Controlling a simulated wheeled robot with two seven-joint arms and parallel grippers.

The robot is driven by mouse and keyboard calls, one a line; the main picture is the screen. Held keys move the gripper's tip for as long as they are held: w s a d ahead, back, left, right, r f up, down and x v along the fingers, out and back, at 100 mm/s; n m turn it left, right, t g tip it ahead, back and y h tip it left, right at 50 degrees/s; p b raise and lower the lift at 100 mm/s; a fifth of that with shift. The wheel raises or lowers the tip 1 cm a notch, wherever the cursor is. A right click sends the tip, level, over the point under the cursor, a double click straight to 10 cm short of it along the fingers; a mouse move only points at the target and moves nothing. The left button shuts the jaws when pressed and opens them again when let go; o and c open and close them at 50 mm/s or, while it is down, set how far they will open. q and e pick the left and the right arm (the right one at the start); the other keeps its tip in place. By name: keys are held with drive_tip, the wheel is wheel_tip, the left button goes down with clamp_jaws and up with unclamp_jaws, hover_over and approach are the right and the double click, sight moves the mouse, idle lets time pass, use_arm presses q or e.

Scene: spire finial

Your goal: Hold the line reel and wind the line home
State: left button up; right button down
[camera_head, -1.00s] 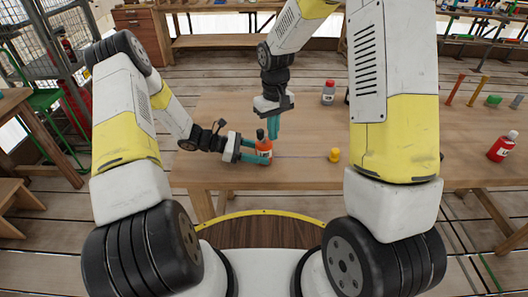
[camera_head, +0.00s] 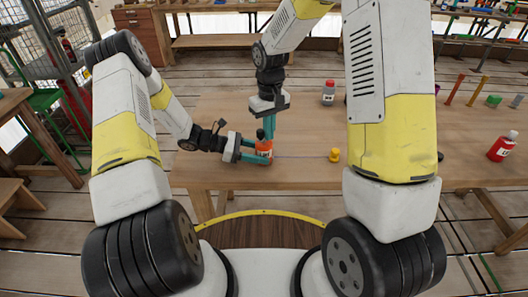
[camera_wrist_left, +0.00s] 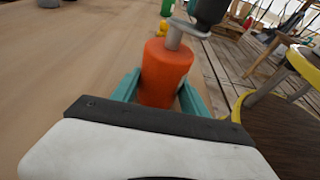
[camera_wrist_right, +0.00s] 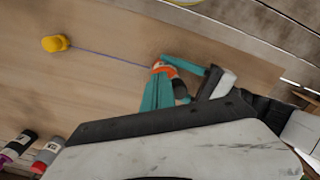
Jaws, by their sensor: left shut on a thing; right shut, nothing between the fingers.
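The orange line reel (camera_head: 264,149) stands upright near the table's front edge. My left gripper (camera_head: 257,156) is shut around its sides; the left wrist view shows the reel (camera_wrist_left: 166,72) between both teal fingers. A metal crank (camera_wrist_left: 190,28) with a black knob (camera_wrist_left: 212,10) sits on top. My right gripper (camera_head: 269,137) points down, shut and empty, just beside the knob; whether it touches is unclear. A thin bluish line (camera_wrist_right: 110,56) runs straight from the reel to a small yellow piece (camera_head: 334,154) lying to its right on the table.
The wooden table (camera_head: 225,115) is bare around the reel. A white-and-grey bottle with a red cap (camera_head: 328,92) stands behind.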

drive_tip(key=shift+s+a, duration=0.25)
drive_tip(key=shift+a, duration=0.75)
idle(0.7)
drive_tip(key=shift+w+a, duration=0.15)
drive_tip(key=shift+a, duration=0.25)
idle(0.6)
drive_tip(key=shift+w+a, duration=0.15)
drive_tip(key=shift+a, duration=0.1)
drive_tip(key=shift+w+a, duration=0.35)
drive_tip(key=shift+w, duration=0.05)
idle(0.7)
drive_tip(key=shift+s+a, duration=0.1)
drive_tip(key=shift+s, duration=0.05)
wheel_tip(320, 180, up, 7)
hover_over(258, 130)
drive_tip(key=shift+w+a, duration=0.2)
drive_tip(key=shift+a, duration=0.15)
idle(0.4)
idle(0.4)
